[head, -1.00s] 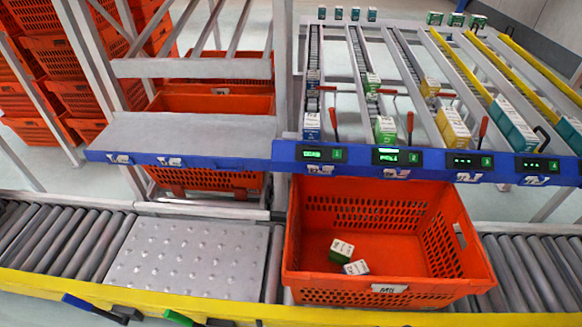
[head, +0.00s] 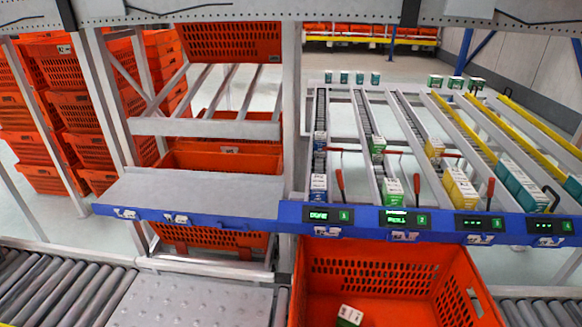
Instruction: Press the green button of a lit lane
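A blue rail (head: 300,212) crosses the view with several small displays, each with a small green button at its right. The leftmost display (head: 318,215) is lit and seems to read DONE; its button (head: 344,215) is marked 1. The second display (head: 396,218) is lit brighter green, its text hard to read; its button (head: 422,219) is marked 2. The third display (head: 470,223) and fourth display (head: 542,226) show only green dots, with buttons (head: 497,223) and (head: 567,226). Neither of my grippers is in view.
An orange tote (head: 370,265) stands below the rail with a white-green box (head: 349,316) inside. Sloped lanes behind the rail hold several boxes, with red levers (head: 340,182) between them. A grey shelf (head: 190,188) and roller conveyor (head: 60,285) lie at left.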

